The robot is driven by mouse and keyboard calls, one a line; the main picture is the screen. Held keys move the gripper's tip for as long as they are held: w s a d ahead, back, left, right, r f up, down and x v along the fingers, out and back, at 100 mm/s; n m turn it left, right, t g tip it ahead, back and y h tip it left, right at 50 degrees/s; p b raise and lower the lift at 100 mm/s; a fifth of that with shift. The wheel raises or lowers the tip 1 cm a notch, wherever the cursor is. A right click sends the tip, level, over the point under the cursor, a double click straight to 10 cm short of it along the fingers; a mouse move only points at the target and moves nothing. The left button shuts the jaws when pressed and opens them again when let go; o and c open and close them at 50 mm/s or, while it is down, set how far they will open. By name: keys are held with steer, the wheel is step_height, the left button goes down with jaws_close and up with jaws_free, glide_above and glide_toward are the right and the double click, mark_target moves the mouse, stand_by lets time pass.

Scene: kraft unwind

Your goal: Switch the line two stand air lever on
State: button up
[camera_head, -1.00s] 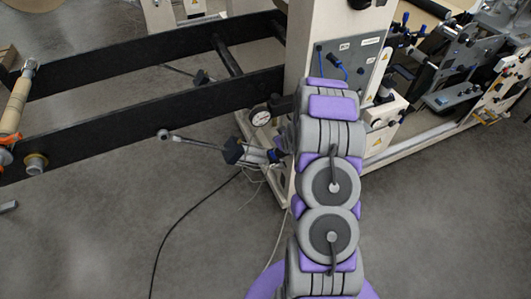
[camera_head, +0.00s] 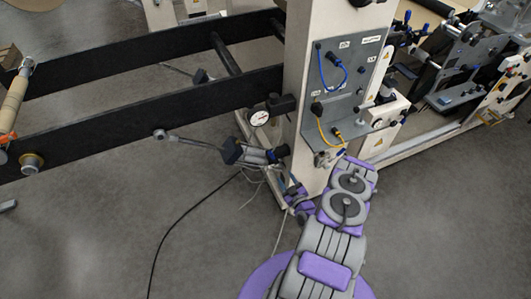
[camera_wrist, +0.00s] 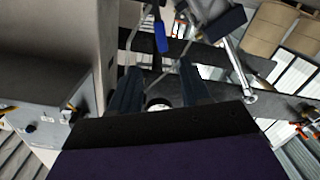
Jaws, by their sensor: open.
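A valve with a dark and blue handle (camera_head: 279,152) sits low on the left of the beige column (camera_head: 312,50) in the head view. A blue handle (camera_wrist: 161,37) hangs ahead of my gripper in the wrist view. I cannot read a label that marks it as the line two stand air lever. My gripper (camera_wrist: 158,82) is open, with two dark fingers apart and nothing held. The blue handle shows above the gap, apart from the fingers. In the head view, purple and dark parts of my arm's end show low beside the column; the fingertips cannot be made out.
A grey panel (camera_head: 342,100) on the column carries blue and yellow hoses. A round gauge (camera_head: 260,118) is mounted left of the column. Black rails (camera_head: 150,120) run left. A grey rod (camera_head: 195,141) juts out near the valve. A black cable (camera_head: 180,230) lies on open floor.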

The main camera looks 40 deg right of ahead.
mark_target(272, 156)
steer(key=b+x, duration=0.2)
steer(key=x, duration=0.6)
steer(key=b+x, duration=0.2)
steer(key=x, duration=0.6)
steer(key=shift+w+a+r, duration=0.15)
steer(key=shift+w+r, duration=0.1)
steer(key=shift+w, duration=0.1)
jaws_close()
